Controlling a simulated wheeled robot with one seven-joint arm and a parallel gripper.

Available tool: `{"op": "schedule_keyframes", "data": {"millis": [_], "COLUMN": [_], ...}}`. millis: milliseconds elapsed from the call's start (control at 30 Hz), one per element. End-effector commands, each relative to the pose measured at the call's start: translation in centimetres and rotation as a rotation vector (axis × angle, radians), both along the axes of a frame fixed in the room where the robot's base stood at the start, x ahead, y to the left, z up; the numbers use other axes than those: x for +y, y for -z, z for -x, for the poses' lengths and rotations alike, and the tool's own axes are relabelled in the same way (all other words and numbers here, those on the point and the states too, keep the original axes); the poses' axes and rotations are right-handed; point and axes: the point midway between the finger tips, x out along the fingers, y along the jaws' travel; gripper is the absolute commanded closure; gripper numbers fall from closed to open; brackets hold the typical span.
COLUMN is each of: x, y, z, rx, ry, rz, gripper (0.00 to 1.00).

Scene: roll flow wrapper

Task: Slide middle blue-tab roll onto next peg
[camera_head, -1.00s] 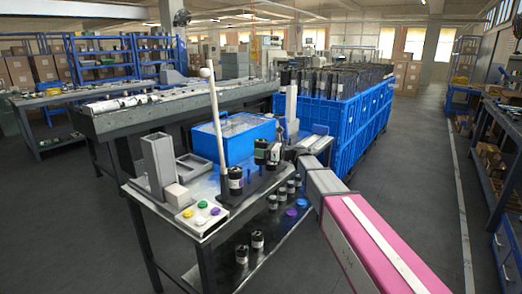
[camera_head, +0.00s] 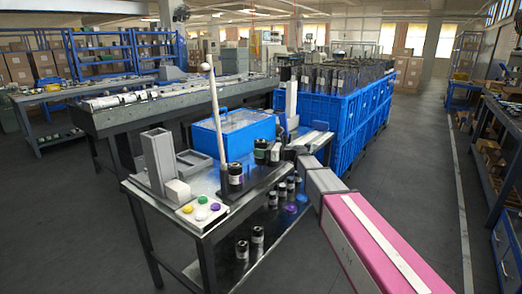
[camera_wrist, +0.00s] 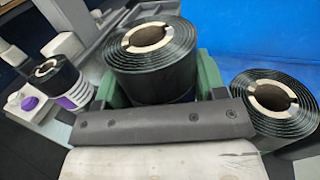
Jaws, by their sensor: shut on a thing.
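My gripper (camera_wrist: 152,92) has green fingers shut on the middle roll (camera_wrist: 150,70), a dark wound roll with a pale core, seen from above in the wrist view. A second dark roll (camera_wrist: 272,100) stands close on its right. A third roll (camera_wrist: 58,75), with a white and purple label, stands apart to the left. In the head view my gripper (camera_head: 268,152) is at the back of the small table, and the labelled roll (camera_head: 236,175) stands by the white pole. No blue tab can be made out, and the held roll's lower end and any peg under it are hidden.
A blue bin (camera_head: 235,136) stands behind the rolls. A tall white pole (camera_head: 216,115) rises on the left. Several more rolls stand on lower levels of the table. A grey box column (camera_head: 158,160) stands at left.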

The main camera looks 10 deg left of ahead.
Motion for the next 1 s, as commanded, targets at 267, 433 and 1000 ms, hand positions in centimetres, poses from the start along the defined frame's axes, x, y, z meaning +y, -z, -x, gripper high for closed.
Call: {"op": "schedule_keyframes", "data": {"millis": [267, 433, 1000], "x": [0.0, 0.0, 0.0], "y": [0.6, 1.0, 1.6], "z": [0.0, 0.0, 0.0], "rx": [0.001, 0.001, 0.001], "ry": [0.0, 0.0, 0.0], "rz": [-0.001, -0.001, -0.001], "gripper": [0.7, 0.7, 0.7]}}
